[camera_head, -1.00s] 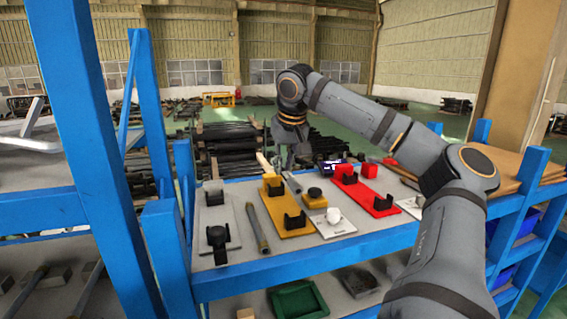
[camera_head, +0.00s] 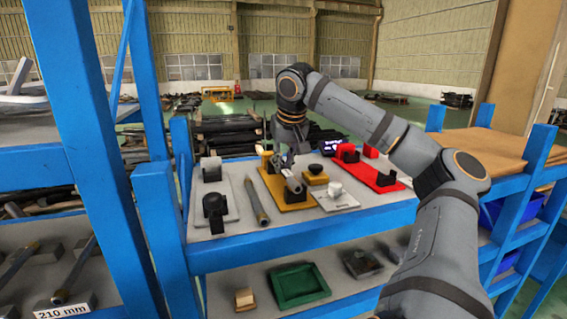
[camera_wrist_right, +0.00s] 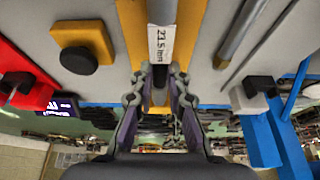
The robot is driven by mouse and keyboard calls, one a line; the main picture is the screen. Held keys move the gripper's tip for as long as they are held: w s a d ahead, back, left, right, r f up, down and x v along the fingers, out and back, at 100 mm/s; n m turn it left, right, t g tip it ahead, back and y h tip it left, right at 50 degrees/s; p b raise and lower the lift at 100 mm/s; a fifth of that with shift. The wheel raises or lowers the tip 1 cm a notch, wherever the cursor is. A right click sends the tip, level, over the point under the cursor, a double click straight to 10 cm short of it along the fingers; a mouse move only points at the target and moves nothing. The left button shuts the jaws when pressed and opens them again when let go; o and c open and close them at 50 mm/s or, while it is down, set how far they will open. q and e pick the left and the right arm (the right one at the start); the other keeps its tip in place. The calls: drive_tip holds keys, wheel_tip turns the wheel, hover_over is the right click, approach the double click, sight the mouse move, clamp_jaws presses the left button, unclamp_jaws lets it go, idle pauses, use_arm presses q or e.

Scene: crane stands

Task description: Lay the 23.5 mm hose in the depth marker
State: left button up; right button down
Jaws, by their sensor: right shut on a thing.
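My right gripper (camera_head: 289,160) is shut on a grey hose (camera_head: 294,184) above the yellow board (camera_head: 288,206), which has black cradles. The hose's near end shows by the front cradle; whether it touches the cradle I cannot tell. In the right wrist view, my right gripper (camera_wrist_right: 158,84) points down the yellow board (camera_wrist_right: 190,30). My fingers hide part of the hose. I cannot tell which fixture is the depth marker. My left gripper is not in view.
Another hose (camera_head: 257,202) lies left of the yellow board. A black knob on a yellow block (camera_head: 315,172), a white-knobbed plate (camera_head: 336,200) and a red board (camera_head: 372,176) stand right. Blue shelf posts (camera_head: 160,230) rise at left.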

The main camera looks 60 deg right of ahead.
drive_tip(key=c, duration=1.2)
unclamp_jaws()
drive_tip(key=shift+s+r, duration=0.25)
drive_tip(key=shift+r, duration=0.3)
drive_tip(key=v, duration=1.1)
drive_tip(key=shift+w+a, duration=0.1)
drive_tip(key=shift+a, duration=0.05)
